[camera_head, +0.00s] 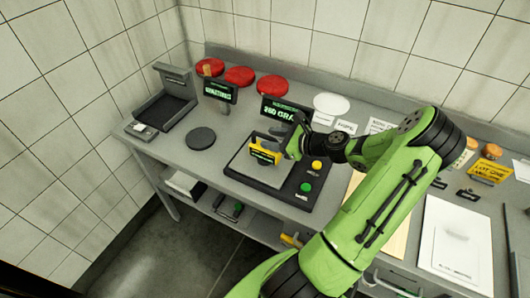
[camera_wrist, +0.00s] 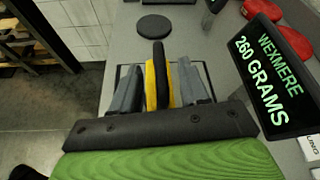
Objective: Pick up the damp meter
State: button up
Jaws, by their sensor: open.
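A yellow and black handheld device with a small lit display, which looks like the damp meter (camera_head: 264,154), is on the scale plate in the head view. In the wrist view the damp meter (camera_wrist: 151,82) stands edge-on between my two grey fingers. My gripper (camera_wrist: 160,85) is open around it, with a visible gap on each side. In the head view my gripper (camera_head: 288,146) reaches the meter from the right, and part of it is hidden behind the fingers.
The scale (camera_head: 243,165) has a yellow and a green button at its right. Its display (camera_head: 281,110) reads 260 grams. Red cheese wheels (camera_head: 239,76) stand behind. Papers (camera_head: 455,240) lie right.

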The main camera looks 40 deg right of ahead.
jog(key=x, duration=0.2)
jog(key=shift+w+f, duration=0.2)
jog(key=shift+w, duration=0.1)
jog(key=shift+s+r, duration=0.1)
jog(key=shift+c, duration=0.6)
grip_shut()
